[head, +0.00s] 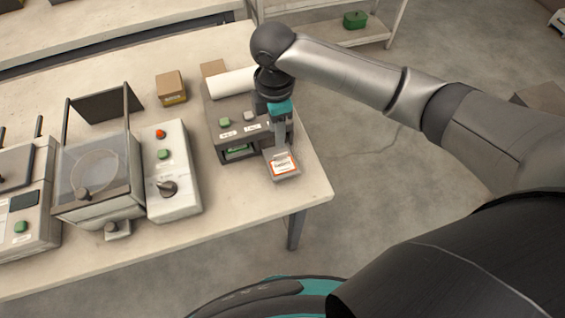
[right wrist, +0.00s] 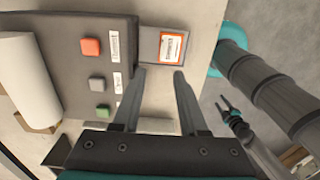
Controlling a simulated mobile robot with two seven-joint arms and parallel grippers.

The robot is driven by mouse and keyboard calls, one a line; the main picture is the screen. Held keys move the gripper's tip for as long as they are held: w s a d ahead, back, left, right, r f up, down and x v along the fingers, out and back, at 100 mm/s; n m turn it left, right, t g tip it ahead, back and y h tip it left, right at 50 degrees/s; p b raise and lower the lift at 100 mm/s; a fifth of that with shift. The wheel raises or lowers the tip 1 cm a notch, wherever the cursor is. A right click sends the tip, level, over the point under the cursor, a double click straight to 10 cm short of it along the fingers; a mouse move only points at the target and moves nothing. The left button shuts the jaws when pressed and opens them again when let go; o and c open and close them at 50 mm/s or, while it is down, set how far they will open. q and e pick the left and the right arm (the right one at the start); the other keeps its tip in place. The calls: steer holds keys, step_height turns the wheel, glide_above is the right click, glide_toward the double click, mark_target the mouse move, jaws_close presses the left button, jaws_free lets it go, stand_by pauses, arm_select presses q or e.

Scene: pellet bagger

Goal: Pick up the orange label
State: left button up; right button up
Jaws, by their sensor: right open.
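The orange label (head: 283,165) is a white tag with an orange border. It lies on a small grey tray (head: 270,156) that sticks out from the front of the label printer (head: 228,115). In the right wrist view the label (right wrist: 172,47) lies beyond my fingertips, slightly right of the middle between them. My right gripper (right wrist: 160,72) is open and empty, with its two fingers apart and pointing toward the tray. In the head view the right gripper (head: 281,146) is just behind and above the label.
The printer has a white roll (head: 232,83) on top and buttons beside it. A control box (head: 172,170) and a clear-lidded machine (head: 97,175) stand to the left. A small cardboard box (head: 171,87) is behind. The table's right edge is close to the tray.

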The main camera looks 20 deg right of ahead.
mark_target(279, 155)
step_height(279, 155, down, 10)
steer(key=shift+s+d+r+b, duration=0.1)
steer(key=shift+d+r+b, duration=0.1)
steer(key=shift+b, duration=0.3)
jaws_close()
stand_by(1.3)
